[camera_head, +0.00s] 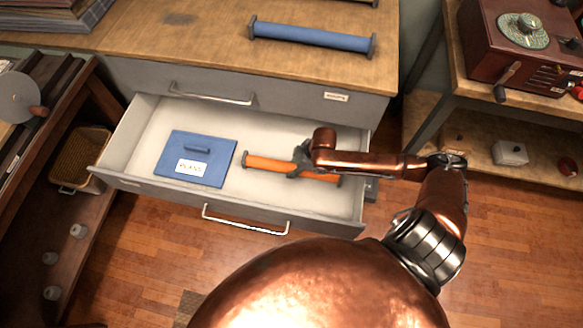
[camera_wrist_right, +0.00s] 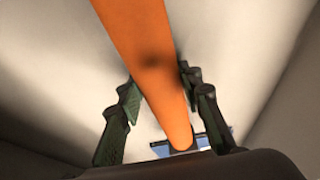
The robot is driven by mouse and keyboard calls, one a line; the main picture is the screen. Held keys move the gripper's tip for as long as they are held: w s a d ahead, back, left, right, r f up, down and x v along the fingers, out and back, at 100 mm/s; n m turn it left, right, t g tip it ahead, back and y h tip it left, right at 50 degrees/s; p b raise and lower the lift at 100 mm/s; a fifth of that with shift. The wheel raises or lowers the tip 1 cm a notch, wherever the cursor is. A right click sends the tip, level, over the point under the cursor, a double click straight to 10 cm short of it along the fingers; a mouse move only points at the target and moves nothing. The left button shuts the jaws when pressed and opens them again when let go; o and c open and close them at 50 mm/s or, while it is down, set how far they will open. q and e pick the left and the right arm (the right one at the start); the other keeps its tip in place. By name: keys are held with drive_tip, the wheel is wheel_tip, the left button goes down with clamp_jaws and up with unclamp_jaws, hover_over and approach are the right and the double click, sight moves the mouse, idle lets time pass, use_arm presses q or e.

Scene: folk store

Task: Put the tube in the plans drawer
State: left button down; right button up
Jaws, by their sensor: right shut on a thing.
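An orange tube with dark end caps (camera_head: 268,164) is inside the open grey drawer (camera_head: 165,112), in its right half. It lies roughly level over the pale drawer floor; whether it touches the floor I cannot tell. My right gripper (camera_head: 300,167) is shut on the tube near its middle, and its hand partly covers it. In the right wrist view the tube (camera_wrist_right: 150,60) runs between the fingers of my right gripper (camera_wrist_right: 160,82). A blue panel labelled "PLANS" (camera_head: 203,155) lies in the drawer's left half. My left gripper is not in view.
A similar blue tube (camera_head: 312,36) lies on the wooden cabinet top. A closed drawer (camera_head: 215,88) sits above the open one. A red-brown box with a dial (camera_head: 525,45) stands on a table at right. A basket (camera_head: 80,165) is at left.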

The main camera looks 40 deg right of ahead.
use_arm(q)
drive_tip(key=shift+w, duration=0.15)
use_arm(e)
drive_tip(key=shift+f, duration=0.15)
drive_tip(key=o, duration=1.3)
drive_tip(key=shift+o, duration=0.2)
drive_tip(key=shift+r, duration=0.4)
drive_tip(key=p+v, duration=0.3)
drive_tip(key=v, duration=0.4)
drive_tip(key=shift+s+d+p, duration=0.1)
drive_tip(key=shift+p, duration=0.2)
drive_tip(key=p+v, duration=0.1)
drive_tip(key=v, duration=0.2)
use_arm(q)
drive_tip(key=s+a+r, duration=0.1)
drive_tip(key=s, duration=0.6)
drive_tip(key=shift+p, duration=0.3)
use_arm(e)
drive_tip(key=shift+s+d+r, duration=0.15)
drive_tip(key=shift+s+r, duration=0.05)
drive_tip(key=shift+r, duration=0.4)
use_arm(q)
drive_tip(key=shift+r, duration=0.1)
